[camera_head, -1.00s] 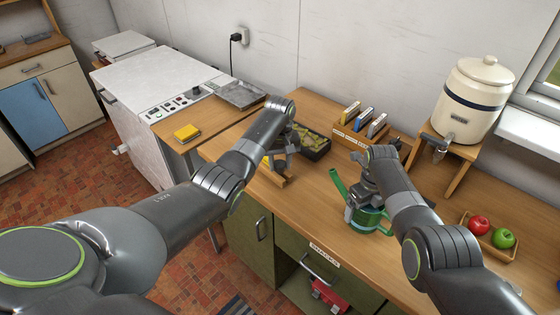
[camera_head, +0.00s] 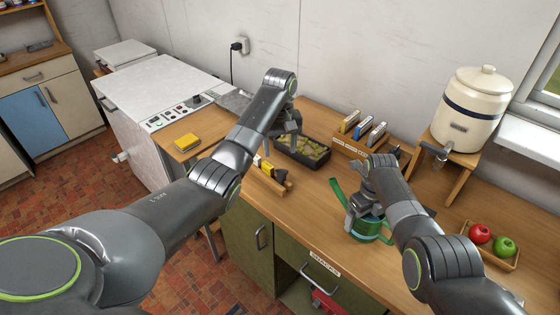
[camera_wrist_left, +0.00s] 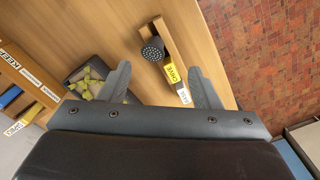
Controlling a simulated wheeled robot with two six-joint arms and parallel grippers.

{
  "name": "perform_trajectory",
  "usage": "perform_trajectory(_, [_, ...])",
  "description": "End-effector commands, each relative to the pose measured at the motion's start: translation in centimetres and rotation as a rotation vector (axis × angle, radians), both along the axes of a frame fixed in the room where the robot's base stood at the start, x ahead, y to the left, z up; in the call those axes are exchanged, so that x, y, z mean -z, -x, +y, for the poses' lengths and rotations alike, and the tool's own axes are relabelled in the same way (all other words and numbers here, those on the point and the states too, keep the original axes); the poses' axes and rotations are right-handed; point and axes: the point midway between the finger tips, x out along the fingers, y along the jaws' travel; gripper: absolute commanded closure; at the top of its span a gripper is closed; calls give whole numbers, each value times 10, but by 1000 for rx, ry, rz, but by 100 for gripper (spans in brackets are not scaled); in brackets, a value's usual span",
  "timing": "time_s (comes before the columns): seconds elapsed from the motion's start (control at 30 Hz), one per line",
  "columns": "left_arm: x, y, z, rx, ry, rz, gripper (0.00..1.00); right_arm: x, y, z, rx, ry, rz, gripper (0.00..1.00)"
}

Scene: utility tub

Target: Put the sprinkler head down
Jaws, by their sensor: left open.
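The grey sprinkler head (camera_wrist_left: 152,50), with a round dotted face, sits at a narrow wooden holder (camera_wrist_left: 177,42) with yellow and white labels. In the head view the sprinkler head (camera_head: 280,175) is small and dark beside the yellow label on the holder (camera_head: 266,180). My left gripper (camera_wrist_left: 162,82) is open and empty, with its fingers spread apart and clear of the sprinkler head. In the head view my left gripper (camera_head: 287,138) hangs above the counter near the dark tray. My right gripper (camera_head: 366,198) is at the green watering can (camera_head: 368,228); its jaws are hidden.
A dark tray (camera_head: 318,161) with yellow-green pieces lies behind the holder. A wooden box with upright packets (camera_head: 346,143) stands to its right. A cream crock (camera_head: 470,112) on a stand and fruit (camera_head: 480,233) are at the right. Counter between holder and can is clear.

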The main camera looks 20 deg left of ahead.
Motion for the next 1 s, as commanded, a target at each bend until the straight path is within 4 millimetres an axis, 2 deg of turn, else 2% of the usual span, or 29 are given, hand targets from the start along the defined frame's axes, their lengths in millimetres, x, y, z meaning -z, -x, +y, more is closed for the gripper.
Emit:
perform_trajectory(0.1, [-19, -1, 0, 1, 0, -3, 43, 0, 0, 0, 0, -1, -1, 50])
perform_trajectory(0.3, [-33, 0, 0, 1, 1, -1, 43, 0, 0, 0, 0, 0, 0, 50])
perform_trajectory(0.67, [-33, 0, 0, 1, 1, -1, 43, 0, 0, 0, 0, 0, 0, 50])
perform_trajectory(0.8, [-33, 0, 0, 18, 1, -1, 58, 0, 0, 0, 0, -1, -1, 50])
perform_trajectory(1.0, [-31, 0, 0, 191, -2, -6, 58, 0, 0, 0, 0, 1, -1, 50])
